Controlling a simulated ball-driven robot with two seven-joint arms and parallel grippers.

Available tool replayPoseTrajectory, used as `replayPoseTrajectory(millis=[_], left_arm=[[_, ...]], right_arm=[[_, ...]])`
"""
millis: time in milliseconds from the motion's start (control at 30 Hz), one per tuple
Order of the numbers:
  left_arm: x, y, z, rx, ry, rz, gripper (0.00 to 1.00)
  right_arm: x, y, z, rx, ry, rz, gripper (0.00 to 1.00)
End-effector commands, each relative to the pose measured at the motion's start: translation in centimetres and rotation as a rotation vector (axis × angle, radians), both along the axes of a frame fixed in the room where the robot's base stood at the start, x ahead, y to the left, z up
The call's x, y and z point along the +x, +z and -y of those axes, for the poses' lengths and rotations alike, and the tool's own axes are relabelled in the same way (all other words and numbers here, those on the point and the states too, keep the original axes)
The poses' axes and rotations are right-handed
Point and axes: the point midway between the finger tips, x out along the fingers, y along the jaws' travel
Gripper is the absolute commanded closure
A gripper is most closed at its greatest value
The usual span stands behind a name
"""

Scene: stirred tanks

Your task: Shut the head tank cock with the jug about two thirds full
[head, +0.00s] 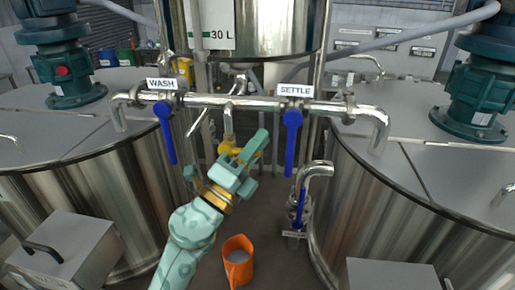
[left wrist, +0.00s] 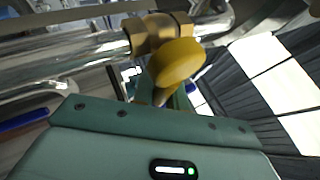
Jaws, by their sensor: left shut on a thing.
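The head tank cock shows in the head view as a yellow lever (head: 229,148) under the pipe between the WASH and SETTLE valves. In the left wrist view its yellow lever (left wrist: 178,63) sits in front of a brass body (left wrist: 150,32) on a shiny pipe. My left gripper (head: 248,154) is at this lever and shut on it. The lever partly hides the fingers in the left wrist view. An orange jug (head: 238,272) stands upright below, with greyish liquid (head: 238,256) inside; its exact level is hard to tell. My right gripper is not in view.
The blue WASH lever (head: 166,133) and blue SETTLE lever (head: 291,143) hang down on either side of my gripper. Large steel tanks stand left (head: 70,190) and right (head: 440,200). A lower valve with a blue lever (head: 299,208) stands right of the jug.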

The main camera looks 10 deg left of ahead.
Motion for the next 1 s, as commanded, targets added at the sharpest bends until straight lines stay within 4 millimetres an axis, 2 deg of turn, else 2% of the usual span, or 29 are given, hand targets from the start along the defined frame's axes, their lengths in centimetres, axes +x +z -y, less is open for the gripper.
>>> replayPoseTrajectory(millis=[67,100,167,433,567,667,1000], left_arm=[[0.0,0.0,0.0,-0.001,0.0,0.0,1.0],[0.0,0.0,0.0,-0.001,0.0,0.0,0.77],[0.0,0.0,0.0,0.0,0.0,0.0,0.64],[0.0,0.0,0.0,0.001,-0.001,0.0,0.64],[-0.7,-0.7,-0.5,0.001,0.0,-0.002,0.64],[-2.1,-1.8,-1.3,0.003,0.0,-0.002,0.64],[-8.7,-6.7,-5.6,0.002,0.0,-0.004,0.64]], right_arm=[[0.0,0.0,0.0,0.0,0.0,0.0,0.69],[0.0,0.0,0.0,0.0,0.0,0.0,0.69],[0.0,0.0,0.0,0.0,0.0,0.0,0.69],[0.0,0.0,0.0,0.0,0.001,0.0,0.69],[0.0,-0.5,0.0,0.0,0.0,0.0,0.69],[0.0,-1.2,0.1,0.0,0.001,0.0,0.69],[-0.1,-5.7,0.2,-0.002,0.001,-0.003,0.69]])
